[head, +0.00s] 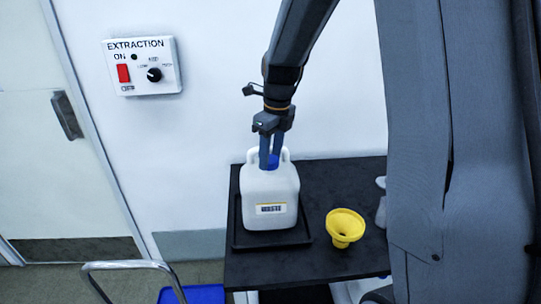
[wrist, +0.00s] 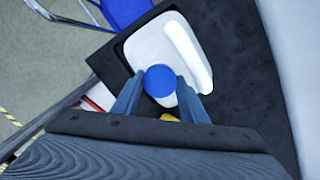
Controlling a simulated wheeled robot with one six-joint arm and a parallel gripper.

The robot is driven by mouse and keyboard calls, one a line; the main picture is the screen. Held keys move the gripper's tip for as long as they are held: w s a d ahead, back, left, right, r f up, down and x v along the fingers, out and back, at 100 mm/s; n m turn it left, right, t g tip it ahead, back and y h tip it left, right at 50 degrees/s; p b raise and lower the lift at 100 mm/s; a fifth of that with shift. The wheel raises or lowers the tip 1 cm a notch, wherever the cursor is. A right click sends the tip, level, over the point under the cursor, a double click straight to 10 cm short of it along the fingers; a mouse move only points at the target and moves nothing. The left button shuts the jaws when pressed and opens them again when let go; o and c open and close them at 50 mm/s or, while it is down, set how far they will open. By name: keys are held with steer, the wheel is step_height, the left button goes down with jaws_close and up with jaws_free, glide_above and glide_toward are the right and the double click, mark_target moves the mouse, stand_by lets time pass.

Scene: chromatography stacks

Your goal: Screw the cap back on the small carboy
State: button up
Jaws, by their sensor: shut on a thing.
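The small carboy (head: 270,197) is a white jug with a handle and a label, standing upright in a black tray (head: 238,232) on a dark table. It also shows from above in the wrist view (wrist: 143,48). A blue cap (head: 272,161) is at the carboy's mouth, and its round top shows in the wrist view (wrist: 160,80). My gripper (head: 269,162) points straight down over the carboy, its two fingers shut on the blue cap from both sides. The wrist view shows the fingers (wrist: 160,90) on either side of the cap. The threads are hidden, so I cannot tell how tightly it sits.
A yellow funnel (head: 345,227) stands on the dark table (head: 290,271) right of the tray. White objects at the table's right are partly hidden by my arm. An extraction control box (head: 142,66) is on the wall. A metal rail (head: 128,266) and blue surface are at lower left.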

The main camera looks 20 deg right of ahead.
steer(key=shift+f, duration=0.55)
steer(key=o, duration=1.1)
steer(key=shift+c, duration=0.4)
steer(key=c, duration=1.1)
steer(key=m+p, duration=0.2)
steer(key=shift+s+r+m, duration=0.1)
steer(key=shift+r+m, duration=0.05)
steer(key=shift+m, duration=0.15)
steer(key=shift+m+h+p, duration=0.3)
steer(key=shift+m+p, duration=0.5)
steer(key=shift+m, duration=0.5)
